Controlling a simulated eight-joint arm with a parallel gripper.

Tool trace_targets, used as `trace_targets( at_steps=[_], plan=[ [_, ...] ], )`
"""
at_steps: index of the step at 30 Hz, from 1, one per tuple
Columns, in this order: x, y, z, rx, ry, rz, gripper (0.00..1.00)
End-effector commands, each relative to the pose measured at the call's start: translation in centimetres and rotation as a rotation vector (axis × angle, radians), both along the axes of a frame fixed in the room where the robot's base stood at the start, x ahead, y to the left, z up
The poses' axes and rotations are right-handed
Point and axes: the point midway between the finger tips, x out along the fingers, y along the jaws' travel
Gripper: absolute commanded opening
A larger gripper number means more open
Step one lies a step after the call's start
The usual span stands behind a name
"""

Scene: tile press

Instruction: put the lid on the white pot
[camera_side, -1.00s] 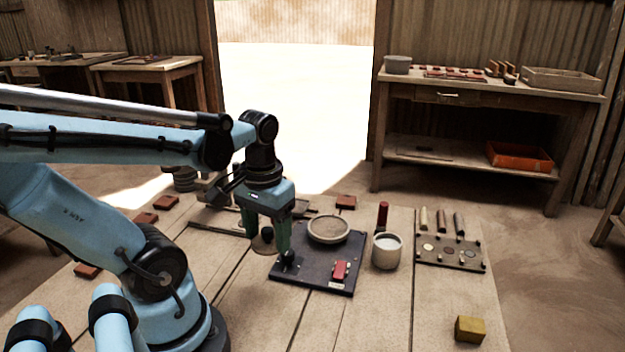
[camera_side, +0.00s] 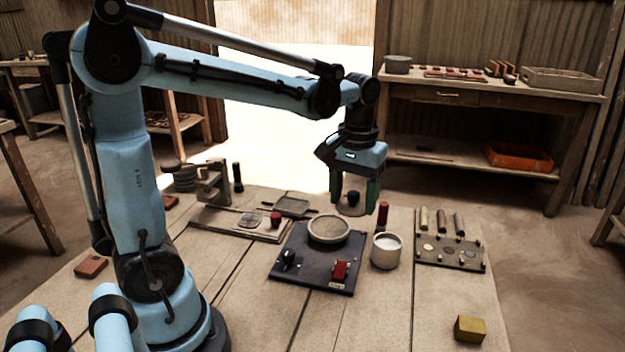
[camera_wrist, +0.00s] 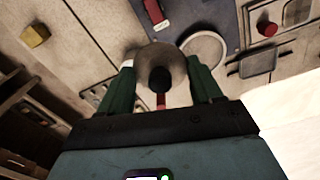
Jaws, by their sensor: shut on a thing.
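The lid (camera_side: 350,210) is a round tan disc with a dark knob. My gripper (camera_side: 354,198) is shut on its knob and holds it in the air, behind and to the left of the white pot. The lid also shows between the green fingers in the wrist view (camera_wrist: 162,65). The white pot (camera_side: 386,253) stands upright and open on the table, with pale contents inside. In the wrist view only a sliver of the pot (camera_wrist: 127,64) shows beside the lid, which hides the rest.
A dark board (camera_side: 312,278) with a round dish (camera_side: 329,229) and a red block (camera_side: 340,270) lies left of the pot. A red cylinder (camera_side: 383,215) stands behind the pot. A peg plate (camera_side: 450,252) lies to the right. The front table is mostly clear.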

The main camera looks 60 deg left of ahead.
Motion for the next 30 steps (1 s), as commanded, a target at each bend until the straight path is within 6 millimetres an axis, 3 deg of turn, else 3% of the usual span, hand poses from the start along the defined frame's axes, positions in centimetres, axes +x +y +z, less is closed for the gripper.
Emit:
trace_targets(
  at_steps=[1,6,12,20,30],
  plan=[
    [1.4,-0.4,-0.2,0.0,0.0,-0.004,0.36],
    [4.9,-1.5,-0.9,0.0,0.0,-0.002,0.36],
    [7.3,-2.5,-1.7,0.0,0.0,-0.001,0.36],
    [8.0,-2.8,-2.5,0.0,0.0,0.0,0.36],
    [7.9,-2.8,-5.3,0.0,0.0,0.0,0.36]
  ],
)
